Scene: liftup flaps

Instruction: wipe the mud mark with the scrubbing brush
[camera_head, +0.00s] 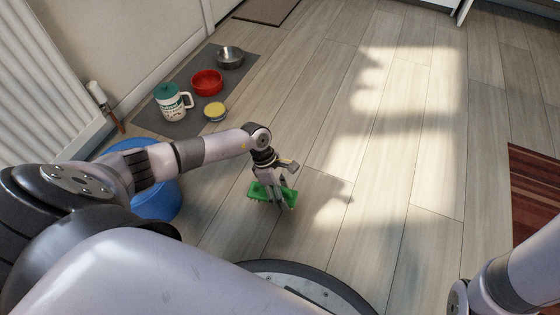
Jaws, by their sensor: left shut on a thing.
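My left gripper (276,193) points down and is shut on the green scrubbing brush (257,192), low over the wooden floor in the middle of the view. The brush lies crosswise under the fingers, and its ends show on both sides of them. I cannot tell whether its underside touches the floor. I cannot make out a mud mark; it may be hidden under the brush or my arm. My right arm comes in at the lower right, and its gripper is out of view.
A blue tub (160,200) stands left, partly behind my left arm. A grey mat (180,125) holds a mug (171,105), a red bowl (207,82), a metal bowl (230,57) and a yellow-topped item (215,111). A striped rug (535,200) lies right. The floor between is clear.

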